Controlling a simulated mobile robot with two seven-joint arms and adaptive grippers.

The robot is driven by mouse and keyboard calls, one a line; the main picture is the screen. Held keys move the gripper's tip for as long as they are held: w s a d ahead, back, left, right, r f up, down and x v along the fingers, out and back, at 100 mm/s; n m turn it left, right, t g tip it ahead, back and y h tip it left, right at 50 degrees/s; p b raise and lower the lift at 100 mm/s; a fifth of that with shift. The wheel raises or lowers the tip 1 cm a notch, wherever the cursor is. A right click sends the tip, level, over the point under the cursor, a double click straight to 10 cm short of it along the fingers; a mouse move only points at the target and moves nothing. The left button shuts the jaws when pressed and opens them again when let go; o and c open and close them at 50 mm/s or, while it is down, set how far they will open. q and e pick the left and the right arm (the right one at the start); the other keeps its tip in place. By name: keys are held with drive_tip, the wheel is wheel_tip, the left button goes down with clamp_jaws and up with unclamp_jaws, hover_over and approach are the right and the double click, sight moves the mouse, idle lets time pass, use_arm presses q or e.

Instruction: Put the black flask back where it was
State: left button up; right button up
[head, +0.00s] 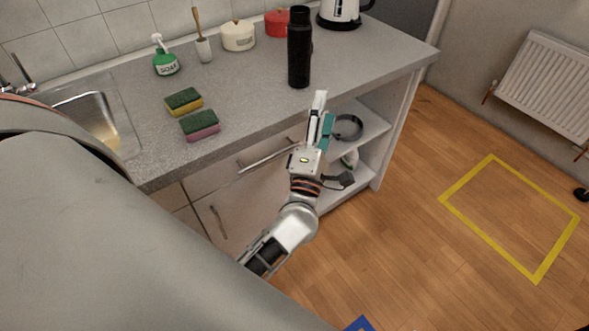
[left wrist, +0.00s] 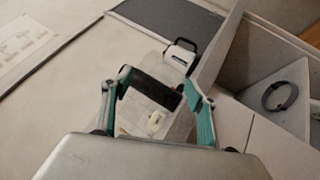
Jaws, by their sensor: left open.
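The black flask (head: 299,55) stands upright on the grey countertop, near its front edge in the head view. My left gripper (head: 320,112) is open and empty, in front of the counter edge. It shows just below and to the right of the flask in the picture, apart from it. In the left wrist view the open teal fingers of my left gripper (left wrist: 160,88) frame a dark shape; I cannot tell surely whether it is the flask. My right gripper is not in view.
On the counter (head: 250,95) stand a soap bottle (head: 166,64), two sponges (head: 184,101), a brush in a holder (head: 204,48), a cream pot (head: 238,36), a red pot (head: 278,23) and a kettle (head: 340,12). Below are open shelves (head: 368,140). Yellow tape (head: 490,238) marks the floor.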

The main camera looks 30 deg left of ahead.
use_arm(q)
drive_tip(key=s+d+f+m+g+h, duration=0.3)
drive_tip(key=s+d+f+m+h, duration=0.15)
drive_tip(key=f+m, duration=0.5)
drive_tip(key=s+d+f+m+g+h, duration=0.2)
drive_tip(key=s+d+f+m+h, duration=0.3)
drive_tip(key=f+m, duration=0.45)
drive_tip(key=s+a+f+m+g, duration=0.1)
drive_tip(key=s+f+m+g, duration=0.2)
drive_tip(key=s+f, duration=0.3)
drive_tip(key=s+a+f+m+g, duration=0.2)
drive_tip(key=s+f+m, duration=0.4)
drive_tip(key=f, duration=0.2)
drive_tip(key=shift+s+a+g, duration=0.3)
drive_tip(key=shift+s+g, duration=0.05)
drive_tip(key=shift+g, duration=0.05)
